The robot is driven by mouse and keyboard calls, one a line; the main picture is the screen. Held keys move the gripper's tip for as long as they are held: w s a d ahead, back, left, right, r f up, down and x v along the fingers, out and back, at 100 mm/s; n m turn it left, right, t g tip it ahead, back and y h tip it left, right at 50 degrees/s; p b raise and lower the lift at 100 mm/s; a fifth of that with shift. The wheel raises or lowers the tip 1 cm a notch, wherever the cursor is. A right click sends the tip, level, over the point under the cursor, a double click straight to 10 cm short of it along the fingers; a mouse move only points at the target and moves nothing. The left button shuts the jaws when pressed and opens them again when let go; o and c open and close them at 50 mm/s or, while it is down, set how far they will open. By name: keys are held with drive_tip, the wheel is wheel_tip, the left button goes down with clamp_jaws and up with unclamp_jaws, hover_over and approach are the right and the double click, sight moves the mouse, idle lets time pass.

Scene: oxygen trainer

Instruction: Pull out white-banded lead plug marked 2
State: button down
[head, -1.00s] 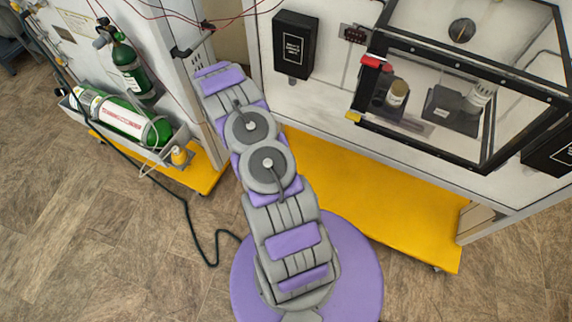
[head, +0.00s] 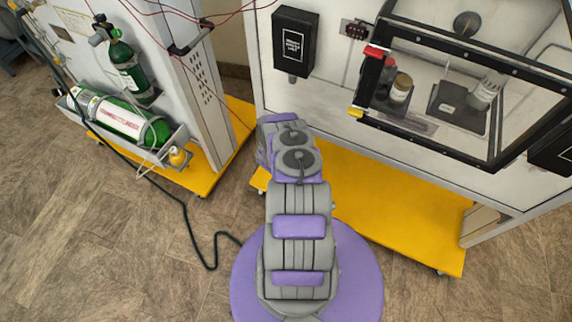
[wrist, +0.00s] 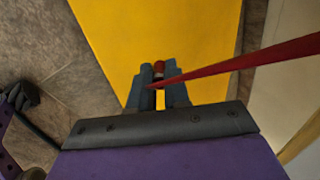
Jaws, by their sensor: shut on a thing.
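In the wrist view my gripper (wrist: 159,88) is shut on a small red plug (wrist: 158,70), whose end shows between the fingertips. A pale band seems to show at its tip; no number can be read. A red lead (wrist: 240,62) runs from the plug up to the right, close to the camera. Yellow platform lies behind the plug, and no socket shows around it. In the head view my gripper is hidden behind my folded arm. Thin red leads (head: 160,12) cross the top left of that view.
A white cabinet (head: 345,110) with a clear framed box stands at the right. Its yellow base (head: 380,220) juts out below. A left panel (head: 195,90) carries green cylinders (head: 125,122) in a tray. A dark hose lies on the floor, which is open at lower left.

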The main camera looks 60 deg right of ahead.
drive_tip(key=c, duration=1)
unclamp_jaws()
drive_tip(key=shift+r, duration=0.15)
drive_tip(key=p+v, duration=0.6)
drive_tip(key=v, duration=1.1)
drive_tip(key=shift+r+p, duration=0.1)
drive_tip(key=shift+p, duration=0.25)
